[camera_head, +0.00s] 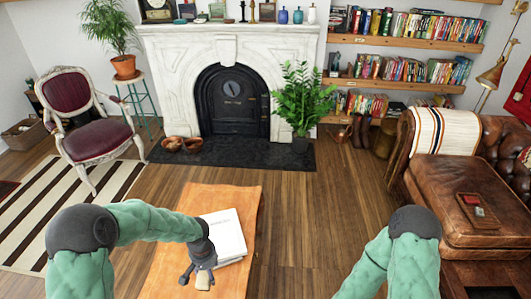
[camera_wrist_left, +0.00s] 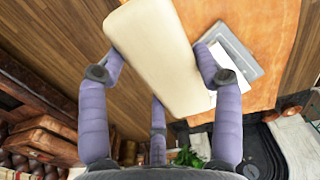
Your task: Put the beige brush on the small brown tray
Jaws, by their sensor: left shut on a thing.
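My left gripper (camera_head: 200,280) hangs over the orange table and is shut on the beige brush (camera_head: 203,281). In the left wrist view the brush (camera_wrist_left: 160,55) is a pale, rounded block gripped between purple-grey fingers (camera_wrist_left: 160,80). A small brown tray (camera_head: 490,216) lies on the brown leather seat at the right, with a red item on it. The tray is far to the right of my left gripper. My right arm comes in at the lower right, but its gripper is out of view.
A white book (camera_head: 225,232) lies on the orange table (camera_head: 175,262), next to my left gripper. The leather seat (camera_head: 450,175) has bare room around the tray. Wooden floor (camera_head: 315,225) lies between table and seat. A chair (camera_head: 95,125) stands at the left.

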